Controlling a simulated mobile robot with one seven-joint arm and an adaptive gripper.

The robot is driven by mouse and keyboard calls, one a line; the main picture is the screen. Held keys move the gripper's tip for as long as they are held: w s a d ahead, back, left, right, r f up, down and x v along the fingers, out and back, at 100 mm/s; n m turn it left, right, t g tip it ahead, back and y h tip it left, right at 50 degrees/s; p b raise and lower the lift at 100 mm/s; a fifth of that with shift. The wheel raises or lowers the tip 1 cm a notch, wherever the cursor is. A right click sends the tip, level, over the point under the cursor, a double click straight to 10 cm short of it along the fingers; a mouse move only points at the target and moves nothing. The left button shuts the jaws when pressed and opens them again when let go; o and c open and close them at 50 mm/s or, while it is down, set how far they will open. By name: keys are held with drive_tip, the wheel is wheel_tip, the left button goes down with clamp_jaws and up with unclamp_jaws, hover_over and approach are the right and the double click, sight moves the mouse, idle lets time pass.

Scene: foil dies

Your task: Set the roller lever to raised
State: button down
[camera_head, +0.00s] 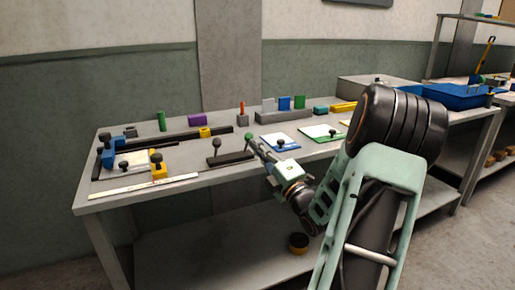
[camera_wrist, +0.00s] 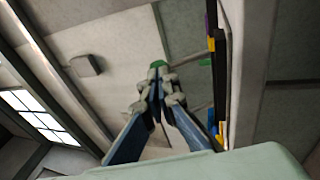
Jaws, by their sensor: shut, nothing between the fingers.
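The likely roller lever (camera_head: 217,146) is a dark stick with a round knob. It stands about upright on a long dark base (camera_head: 240,159) near the bench's front edge; no label shows which lever it is. My gripper (camera_head: 252,143) is shut and empty, over the front of the bench to the right of the lever knob. A small green piece shows at its tip, and also beyond the shut fingers (camera_wrist: 157,86) in the wrist view (camera_wrist: 157,64); I cannot tell what it belongs to. The lever is not clearly visible in the wrist view.
The bench (camera_head: 130,202) carries a yellow-and-blue fixture (camera_head: 159,165) at left. A grey block rack (camera_head: 283,116) stands behind. A pale strip (camera_head: 140,186) lies along the front.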

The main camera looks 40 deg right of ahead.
drive_tip(key=shift+r, duration=0.1)
drive_tip(key=shift+w+r+g+p, duration=0.15)
drive_tip(key=shift+r+g+p, duration=0.1)
drive_tip(key=shift+g+p, duration=0.25)
